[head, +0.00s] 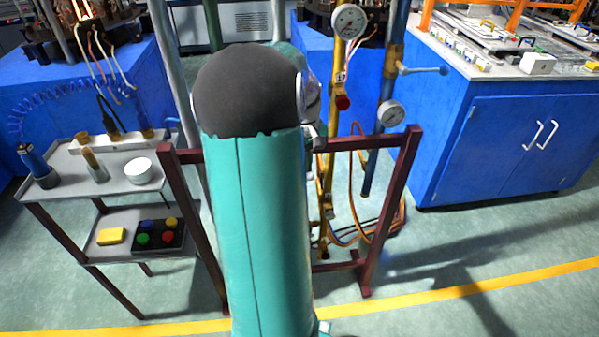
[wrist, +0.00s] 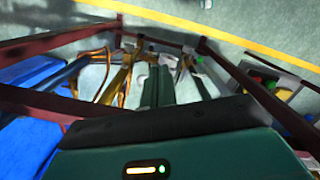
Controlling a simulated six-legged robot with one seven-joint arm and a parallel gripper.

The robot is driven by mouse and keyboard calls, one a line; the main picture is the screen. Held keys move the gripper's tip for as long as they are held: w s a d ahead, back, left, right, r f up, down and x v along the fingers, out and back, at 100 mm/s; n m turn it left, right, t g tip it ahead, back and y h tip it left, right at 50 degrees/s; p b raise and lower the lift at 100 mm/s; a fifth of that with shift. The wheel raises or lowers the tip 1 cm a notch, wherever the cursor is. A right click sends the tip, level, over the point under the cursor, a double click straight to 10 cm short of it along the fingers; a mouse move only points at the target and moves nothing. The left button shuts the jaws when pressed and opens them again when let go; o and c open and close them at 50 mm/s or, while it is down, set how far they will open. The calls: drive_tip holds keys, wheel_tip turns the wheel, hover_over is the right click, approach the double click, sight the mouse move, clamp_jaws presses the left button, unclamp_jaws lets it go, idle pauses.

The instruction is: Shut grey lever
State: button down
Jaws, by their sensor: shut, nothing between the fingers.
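No grey lever can be made out with certainty. My teal arm with its dark grey joint covers the middle of the head view and hides part of the pipe rack. A small grey fitting (head: 319,143) shows just right of the arm, by the yellow pipe (head: 329,175); I cannot tell if it is the lever. My gripper is hidden in the head view. In the wrist view, the narrow dark teal fingers of my gripper (wrist: 157,72) look shut and empty, pointing toward the rack pipes. Contact with anything cannot be judged.
The dark red rack frame (head: 402,200) carries a gauge (head: 349,21), a second gauge (head: 391,113), a red knob (head: 343,103) and a blue lever (head: 427,70). A grey cart (head: 60,165) stands left and a blue cabinet (head: 497,150) right. Floor in front is clear.

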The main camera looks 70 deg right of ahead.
drive_tip(key=w+a+f+n+g+h, duration=0.2)
drive_tip(key=w+a+f+n+g, duration=0.25)
drive_tip(key=n+g, duration=0.3)
drive_tip(key=w+a+f+n+g+h, duration=0.1)
drive_tip(key=w+n+h, duration=0.6)
drive_tip(key=w+h, duration=0.1)
drive_tip(key=shift+w+f+n+h, duration=0.15)
drive_tip(key=shift+w+n+h, duration=0.25)
drive_tip(key=shift+h, duration=0.1)
drive_tip(key=x, duration=1.4)
drive_tip(key=shift+s, duration=0.15)
drive_tip(key=shift+a, duration=0.15)
drive_tip(key=shift+s, duration=0.1)
